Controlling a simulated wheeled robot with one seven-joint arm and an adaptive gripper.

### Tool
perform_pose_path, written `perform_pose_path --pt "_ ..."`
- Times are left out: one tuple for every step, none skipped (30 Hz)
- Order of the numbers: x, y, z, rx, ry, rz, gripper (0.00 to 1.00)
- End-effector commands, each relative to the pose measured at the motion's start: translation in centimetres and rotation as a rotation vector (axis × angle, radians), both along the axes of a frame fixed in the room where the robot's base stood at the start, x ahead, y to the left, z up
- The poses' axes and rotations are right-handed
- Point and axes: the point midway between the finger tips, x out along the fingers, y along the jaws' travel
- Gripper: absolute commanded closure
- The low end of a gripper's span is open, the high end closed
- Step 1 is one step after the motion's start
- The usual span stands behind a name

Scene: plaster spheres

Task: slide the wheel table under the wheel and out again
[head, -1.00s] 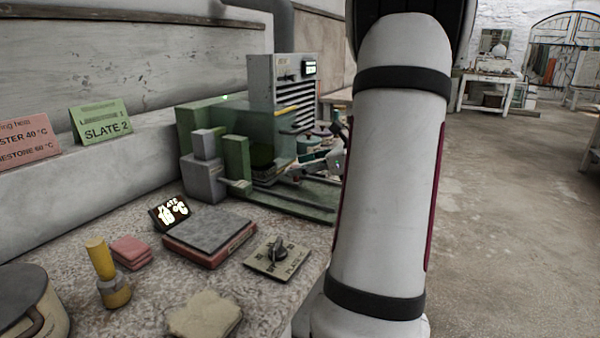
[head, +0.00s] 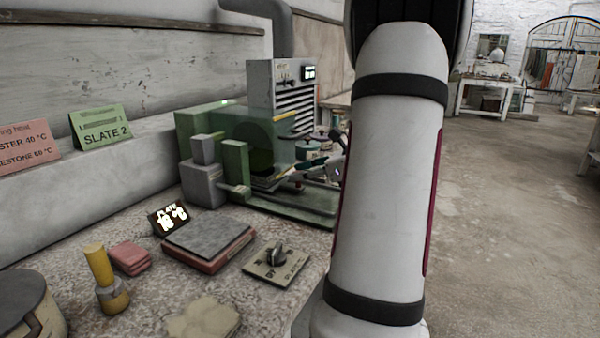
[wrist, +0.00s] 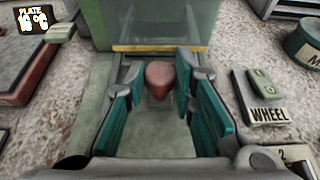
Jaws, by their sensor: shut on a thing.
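The green wheel machine (head: 237,160) stands against the wall on the bench, with a see-through green guard (head: 290,132). A dark round wheel (head: 262,150) shows dimly behind the guard. Long green rails (head: 300,207) run along the machine's front. In the wrist view the teal-padded fingers of my gripper (wrist: 163,82) are shut on a reddish-brown knob (wrist: 159,72), in front of the guard's yellow lower edge (wrist: 160,48). The wheel table (wrist: 158,112) seems to be the grey-green plate below the knob; its far part is hidden. My gripper is small in the head view (head: 298,180).
A WHEEL switch box (wrist: 262,98) lies right of the rails, near a round green tin (wrist: 304,44). My arm hides the bench's right side.

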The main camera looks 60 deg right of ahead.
Motion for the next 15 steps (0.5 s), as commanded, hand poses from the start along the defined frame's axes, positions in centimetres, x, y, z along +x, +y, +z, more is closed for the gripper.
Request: perform_pose_path --pt "-0.7 -0.1 0.1 0.002 0.001 -0.003 1.00" --pt "-1.1 -0.1 0.1 0.002 0.001 -0.003 1.00" --pt "-1.8 -0.2 0.1 0.002 0.001 -0.003 1.00" --pt "-2.4 -0.2 0.1 0.003 0.002 -0.003 1.00" --pt "-3.0 -0.3 0.1 0.004 0.002 -0.004 1.00" --pt "-3.9 -0.4 0.2 0.004 0.002 -0.004 1.00" --pt "-4.5 -0.4 0.2 0.004 0.002 -0.005 1.00" --pt "-5.2 -0.4 0.2 0.004 0.001 -0.005 1.00" --pt "-6.1 -0.5 0.2 0.003 0.002 -0.005 1.00" --pt "-6.8 -0.6 0.2 0.004 0.002 -0.005 1.00" --pt "-7.5 -0.6 0.2 0.005 0.002 -0.004 1.00" --pt "-8.4 -0.7 0.2 0.004 0.002 -0.005 1.00" --pt "-9.0 -0.8 0.2 0.005 0.001 -0.004 1.00" --pt "-9.6 -0.8 0.2 0.003 0.001 -0.005 1.00" --pt "-10.4 -0.9 0.2 0.003 0.002 -0.005 1.00"
